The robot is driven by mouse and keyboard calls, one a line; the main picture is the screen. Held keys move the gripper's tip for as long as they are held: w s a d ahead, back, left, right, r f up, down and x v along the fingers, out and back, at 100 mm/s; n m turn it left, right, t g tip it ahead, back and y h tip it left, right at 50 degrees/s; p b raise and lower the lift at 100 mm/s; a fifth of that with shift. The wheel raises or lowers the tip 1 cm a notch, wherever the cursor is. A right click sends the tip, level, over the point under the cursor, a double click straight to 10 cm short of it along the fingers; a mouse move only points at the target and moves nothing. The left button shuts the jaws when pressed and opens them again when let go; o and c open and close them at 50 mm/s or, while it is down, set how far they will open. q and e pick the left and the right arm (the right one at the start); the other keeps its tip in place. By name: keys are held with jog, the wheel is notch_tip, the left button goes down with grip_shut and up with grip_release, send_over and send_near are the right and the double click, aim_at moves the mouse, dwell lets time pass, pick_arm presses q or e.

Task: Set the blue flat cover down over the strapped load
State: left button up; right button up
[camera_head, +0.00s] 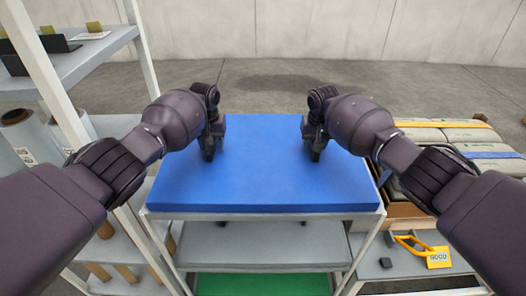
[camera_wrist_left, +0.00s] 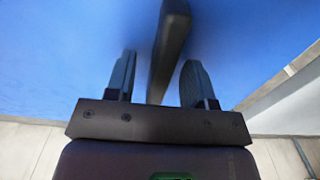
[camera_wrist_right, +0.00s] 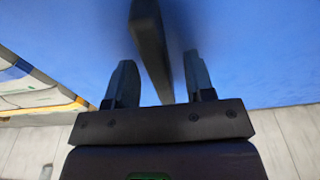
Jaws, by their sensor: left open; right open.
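The blue flat cover (camera_head: 265,180) lies flat on top of a pale shelved stand in front of me. Dark upright handles on it show in the left wrist view (camera_wrist_left: 170,40) and the right wrist view (camera_wrist_right: 150,45). My left gripper (camera_head: 208,152) is open, with its fingers on both sides of one handle. My right gripper (camera_head: 316,152) is open, with its fingers on both sides of the other handle. I cannot tell whether any finger touches a handle. The strapped load (camera_head: 450,136), grey sacks with yellow and blue straps, stands to the right, partly behind my right arm.
The stand's lower shelf (camera_head: 260,240) is under the cover. A tall rack (camera_head: 75,65) with wrapped rolls (camera_head: 30,135) stands close on the left. The floor behind is clear.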

pick_arm(q)
jog(key=shift+c, duration=0.3)
pick_arm(e)
jog(key=shift+c, duration=0.3)
pick_arm(q)
grip_shut()
pick_arm(e)
grip_shut()
pick_arm(q)
jog(key=shift+w+r, duration=0.1)
pick_arm(e)
jog(key=shift+r, duration=0.15)
